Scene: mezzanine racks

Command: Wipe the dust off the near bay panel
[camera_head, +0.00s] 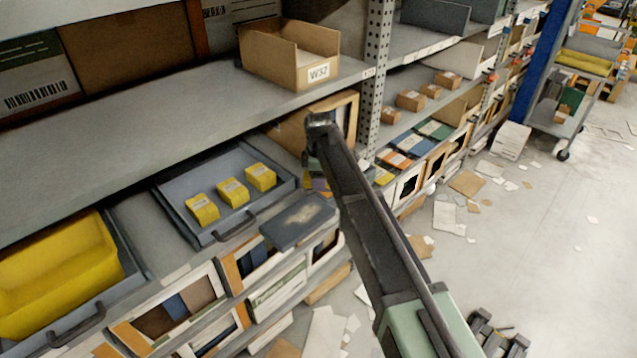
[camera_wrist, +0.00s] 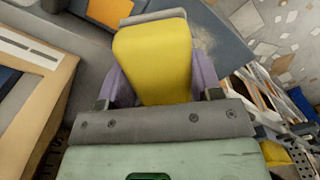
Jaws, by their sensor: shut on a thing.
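The near bay panel (camera_head: 290,232) is a dark blue-grey plate sticking out at the front of the lower shelf, with a pale dusty patch on it. The block seems apart from the dusty patch. In the head view, my arm mostly hides the gripper and block, above and right of the panel.
A grey tray (camera_head: 188,232) with yellow boxes is left of the panel. A yellow bin (camera_head: 50,275) is farther left. A cardboard box (camera_head: 352,108) is close behind my gripper, by a perforated rack post (camera_head: 376,65). Papers litter the floor; the aisle at right is mostly open.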

